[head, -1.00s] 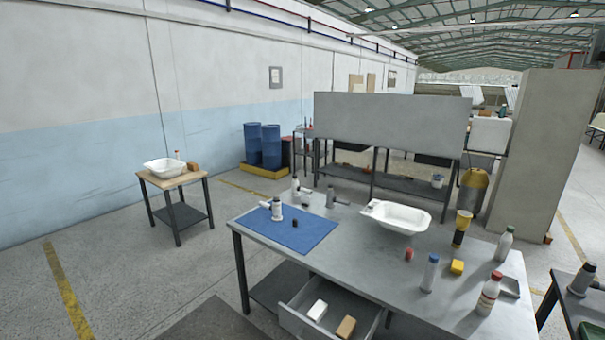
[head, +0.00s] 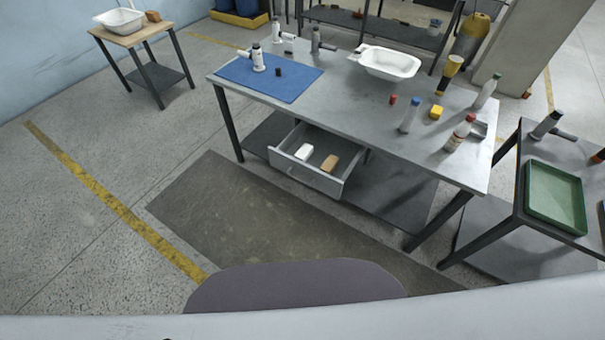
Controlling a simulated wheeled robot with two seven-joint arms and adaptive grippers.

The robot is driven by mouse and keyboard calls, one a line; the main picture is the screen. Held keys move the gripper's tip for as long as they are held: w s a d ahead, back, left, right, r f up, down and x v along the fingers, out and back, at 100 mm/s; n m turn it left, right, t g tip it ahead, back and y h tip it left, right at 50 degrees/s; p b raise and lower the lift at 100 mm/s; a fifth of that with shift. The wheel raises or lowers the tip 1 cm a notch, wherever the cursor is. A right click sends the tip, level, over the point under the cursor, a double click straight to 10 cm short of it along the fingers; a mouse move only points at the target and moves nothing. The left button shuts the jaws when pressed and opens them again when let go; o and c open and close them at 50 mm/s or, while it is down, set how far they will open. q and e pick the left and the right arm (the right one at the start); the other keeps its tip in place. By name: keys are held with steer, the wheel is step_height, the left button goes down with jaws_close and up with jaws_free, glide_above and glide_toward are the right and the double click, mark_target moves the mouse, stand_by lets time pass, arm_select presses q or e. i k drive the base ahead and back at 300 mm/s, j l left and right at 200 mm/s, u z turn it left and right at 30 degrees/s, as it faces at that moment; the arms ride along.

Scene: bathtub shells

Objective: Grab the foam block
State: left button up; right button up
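No block is labelled, so I cannot tell for sure which one is the foam block. A white block (head: 304,152) and a brown block (head: 330,163) lie side by side in the open drawer (head: 318,181) under the workbench. Another brown block (head: 153,16) sits on the small wooden table at the far left. Neither of my grippers shows in the head view.
The grey workbench (head: 350,100) carries a blue mat (head: 268,78), a white basin shell (head: 390,64) and several bottles. A dark cart with a green tray (head: 555,196) stands at the right. The floor mat (head: 250,220) before the bench is clear.

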mark_target(304, 153)
steer(key=i+j+z, duration=0.15)
steer(key=j+z, duration=1.2)
steer(key=j, duration=0.15)
steer(key=k+j+z, duration=0.1)
steer(key=j+z, duration=0.35)
steer(key=k+j+z, duration=0.2)
steer(key=j+z, duration=0.2)
steer(key=j, duration=0.15)
